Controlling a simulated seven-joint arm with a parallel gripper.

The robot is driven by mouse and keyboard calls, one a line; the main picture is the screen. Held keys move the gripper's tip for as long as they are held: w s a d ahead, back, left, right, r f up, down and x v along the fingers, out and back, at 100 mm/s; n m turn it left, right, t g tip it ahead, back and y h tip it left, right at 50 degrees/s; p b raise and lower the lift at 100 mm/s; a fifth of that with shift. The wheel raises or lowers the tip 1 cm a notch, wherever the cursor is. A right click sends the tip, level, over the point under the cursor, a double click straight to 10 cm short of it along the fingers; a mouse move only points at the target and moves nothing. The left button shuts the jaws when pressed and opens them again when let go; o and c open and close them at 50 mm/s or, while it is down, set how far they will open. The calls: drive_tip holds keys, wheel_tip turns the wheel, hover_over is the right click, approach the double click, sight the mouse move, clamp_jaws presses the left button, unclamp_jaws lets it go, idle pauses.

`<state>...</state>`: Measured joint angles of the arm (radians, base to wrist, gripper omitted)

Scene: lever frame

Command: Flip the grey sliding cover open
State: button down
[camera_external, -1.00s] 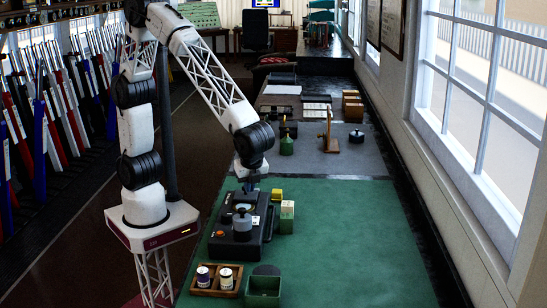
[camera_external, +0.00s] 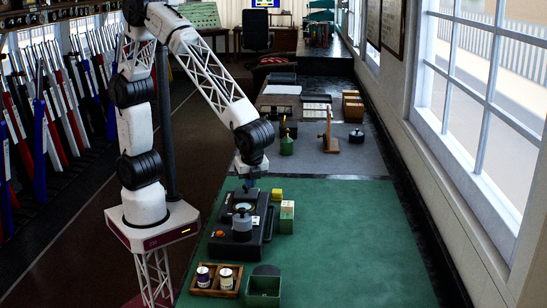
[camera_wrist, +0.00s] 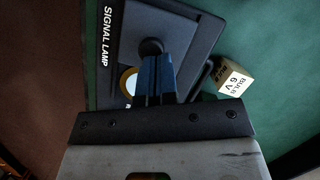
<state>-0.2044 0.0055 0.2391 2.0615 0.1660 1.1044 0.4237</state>
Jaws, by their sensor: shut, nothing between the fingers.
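The signal lamp (camera_external: 258,231) is a black case on the green mat, and its printed name shows in the wrist view (camera_wrist: 185,28). A grey cylindrical part (camera_external: 242,223), which looks like the grey cover, stands on it in the external view. A pale yellow-rimmed ring (camera_external: 244,207) lies just behind that part. In the wrist view the ring (camera_wrist: 128,80) is partly hidden by my fingers, and a dark round knob (camera_wrist: 151,46) shows at their tips. My gripper (camera_wrist: 155,62) is shut and empty, pointing down over the lamp. Contact with the knob cannot be told.
A bulb box (camera_wrist: 235,80) stands beside the lamp, with a small yellow block (camera_external: 277,194) behind it. In front are a wooden tray (camera_external: 216,291) holding two small jars and an open green box (camera_external: 263,291). The mat's right side (camera_external: 360,240) is clear.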

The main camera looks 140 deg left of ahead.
drive_tip(key=shift+w+d, duration=0.1)
drive_tip(key=shift+w+d+r, duration=0.1)
drive_tip(key=shift+w+d, duration=0.05)
drive_tip(key=shift+w, duration=0.4)
drive_tip(key=w, duration=0.1)
drive_tip(key=w+d+r, duration=0.1)
drive_tip(key=shift+w+r, duration=0.1)
drive_tip(key=shift+w, duration=0.3)
drive_tip(key=v, duration=0.9)
drive_tip(key=shift+r, duration=0.2)
drive_tip(key=shift+w+d, duration=0.5)
drive_tip(key=shift+w, duration=0.1)
